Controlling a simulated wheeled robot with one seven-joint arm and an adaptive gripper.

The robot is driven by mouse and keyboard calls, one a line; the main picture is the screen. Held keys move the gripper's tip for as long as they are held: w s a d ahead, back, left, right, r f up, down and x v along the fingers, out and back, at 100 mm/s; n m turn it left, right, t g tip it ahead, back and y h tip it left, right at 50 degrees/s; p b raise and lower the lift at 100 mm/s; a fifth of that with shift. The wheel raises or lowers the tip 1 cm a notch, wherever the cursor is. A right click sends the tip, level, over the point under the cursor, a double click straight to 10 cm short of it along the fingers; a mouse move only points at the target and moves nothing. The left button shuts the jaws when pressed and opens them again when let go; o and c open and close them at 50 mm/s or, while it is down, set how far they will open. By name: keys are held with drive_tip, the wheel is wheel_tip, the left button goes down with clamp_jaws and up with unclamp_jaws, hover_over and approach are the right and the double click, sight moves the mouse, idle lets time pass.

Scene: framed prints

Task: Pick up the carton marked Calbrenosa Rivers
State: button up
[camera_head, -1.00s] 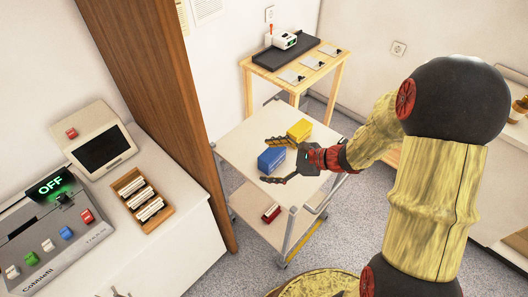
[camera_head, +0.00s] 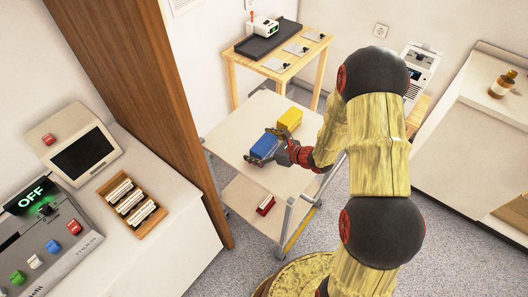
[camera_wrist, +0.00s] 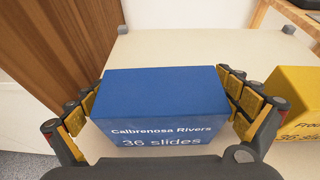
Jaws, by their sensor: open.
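The blue carton (camera_wrist: 162,100) reads "Calbrenosa Rivers" and "36 slides" in the wrist view. It sits upright on the top shelf of a cart, and it also shows in the head view (camera_head: 264,147). My gripper (camera_wrist: 165,105) is open, with one finger on each side of the blue carton. In the head view my gripper (camera_head: 268,144) is at the carton's near right side. Whether the fingers touch the carton I cannot tell. A yellow carton (camera_wrist: 300,98), partly cut off, stands to the right; it also shows in the head view (camera_head: 290,118).
The cart's top shelf (camera_head: 234,125) has free room around the cartons. A dark red item (camera_head: 266,205) lies on its lower shelf. A wooden table (camera_head: 255,66) stands behind. A counter with a console (camera_head: 45,240) is at left, beside a brown wood panel (camera_head: 160,90).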

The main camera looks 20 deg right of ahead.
drive_tip(key=shift+w+a+f, duration=0.15)
drive_tip(key=shift+w+a, duration=0.15)
drive_tip(key=shift+w, duration=0.15)
drive_tip(key=shift+c, duration=0.4)
drive_tip(key=shift+s, duration=0.1)
drive_tip(key=c, duration=1.3)
